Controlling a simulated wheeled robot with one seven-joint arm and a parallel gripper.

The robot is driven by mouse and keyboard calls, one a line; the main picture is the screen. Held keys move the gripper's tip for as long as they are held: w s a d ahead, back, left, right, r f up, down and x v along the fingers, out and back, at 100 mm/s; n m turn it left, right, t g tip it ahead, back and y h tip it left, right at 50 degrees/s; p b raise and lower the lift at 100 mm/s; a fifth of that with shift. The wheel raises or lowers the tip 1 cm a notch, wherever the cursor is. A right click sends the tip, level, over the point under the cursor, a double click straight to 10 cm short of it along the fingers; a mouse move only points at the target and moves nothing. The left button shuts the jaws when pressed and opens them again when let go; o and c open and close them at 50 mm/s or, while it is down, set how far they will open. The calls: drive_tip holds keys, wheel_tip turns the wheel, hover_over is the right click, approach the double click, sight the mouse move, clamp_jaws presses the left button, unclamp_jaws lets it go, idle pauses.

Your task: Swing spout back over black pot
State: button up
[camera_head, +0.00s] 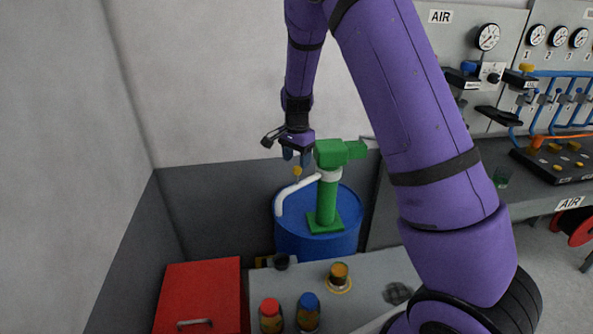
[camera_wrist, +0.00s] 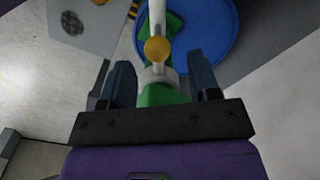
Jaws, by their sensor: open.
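The white spout (camera_head: 296,188) reaches left from a green pump (camera_head: 327,200) on a blue drum (camera_head: 290,238), and its end bends down. A yellow knob (camera_head: 297,171) stands up from the spout. A small black pot (camera_head: 281,262) sits at the table's back edge, lower in the picture than the spout's end. My gripper (camera_head: 297,156) is open just above the knob. In the wrist view, the knob (camera_wrist: 157,50) and white spout (camera_wrist: 157,18) appear between and beyond the spread fingers. I see no contact. The pot is not clearly visible there.
A red box (camera_head: 199,292) stands at lower left. Red-capped (camera_head: 270,316) and blue-capped (camera_head: 308,312) jars and a yellow-rimmed cup (camera_head: 339,277) stand on the grey table (camera_head: 370,285). A wall is close behind the drum. An air panel (camera_head: 455,45) is at right.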

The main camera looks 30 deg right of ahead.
drive_tip(key=shift+r, duration=2.2)
drive_tip(key=s+a+r+n+t+y, duration=0.2)
drive_tip(key=s+r+n, duration=0.5)
drive_tip(key=s+r, duration=1.05)
drive_tip(key=s+r+n+t+h, duration=0.1)
drive_tip(key=s+r+n, duration=0.1)
drive_tip(key=s, duration=0.7)
drive_tip(key=s+a+r+n+t+h, duration=0.1)
drive_tip(key=s+n, duration=0.3)
drive_tip(key=s, duration=0.5)
drive_tip(key=shift+s+r+t, duration=0.4)
drive_tip(key=shift+r+t, duration=0.15)
drive_tip(key=shift+t, duration=0.05)
drive_tip(key=shift+a, duration=0.1)
